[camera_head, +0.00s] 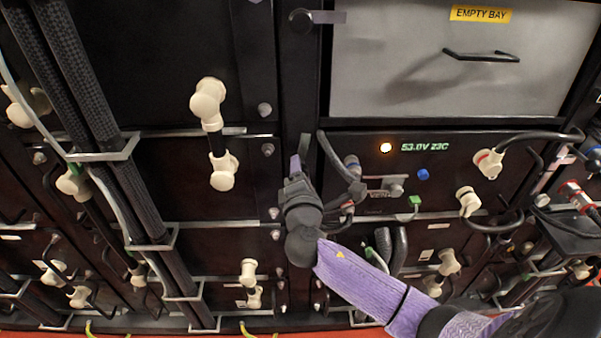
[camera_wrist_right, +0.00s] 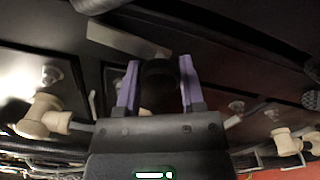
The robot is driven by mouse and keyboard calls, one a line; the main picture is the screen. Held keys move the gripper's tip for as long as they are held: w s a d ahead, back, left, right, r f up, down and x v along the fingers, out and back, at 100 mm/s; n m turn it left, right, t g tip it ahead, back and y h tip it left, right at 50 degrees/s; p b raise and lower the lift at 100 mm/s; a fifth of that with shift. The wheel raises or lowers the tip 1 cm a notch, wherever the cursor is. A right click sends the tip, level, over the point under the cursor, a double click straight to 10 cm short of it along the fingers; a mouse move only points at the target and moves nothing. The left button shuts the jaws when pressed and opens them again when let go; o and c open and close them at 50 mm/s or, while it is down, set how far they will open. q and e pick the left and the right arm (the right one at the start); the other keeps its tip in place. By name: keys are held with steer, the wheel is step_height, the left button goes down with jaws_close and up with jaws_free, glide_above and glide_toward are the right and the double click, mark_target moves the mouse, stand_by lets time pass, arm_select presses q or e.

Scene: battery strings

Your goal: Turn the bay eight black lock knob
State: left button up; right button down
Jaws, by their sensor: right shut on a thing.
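My right gripper (camera_head: 301,163) reaches up from the lower right to the dark upright post left of the bay with the lit display. In the right wrist view its two purple fingers (camera_wrist_right: 160,82) stand on either side of a round black lock knob (camera_wrist_right: 159,70) and are shut on it. In the head view the gripper mostly hides this knob. My left gripper is not in view.
Another black knob with a grey tab (camera_head: 301,20) sits higher on the post. A grey panel (camera_head: 400,60) labelled EMPTY BAY has a black handle (camera_head: 481,56). Cream connectors (camera_head: 207,104) stick out to the left. Black cables (camera_head: 95,130) run down the left side.

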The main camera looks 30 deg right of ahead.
steer(key=m+b, duration=0.1)
steer(key=m, duration=0.4)
steer(key=shift+f+m+b, duration=0.15)
steer(key=shift+m+b, duration=0.15)
steer(key=m, duration=0.2)
steer(key=shift+m+b, duration=0.4)
steer(key=m+b, duration=0.1)
steer(key=m, duration=0.5)
steer(key=shift+m, duration=1)
steer(key=shift+c, duration=1.1)
jaws_free()
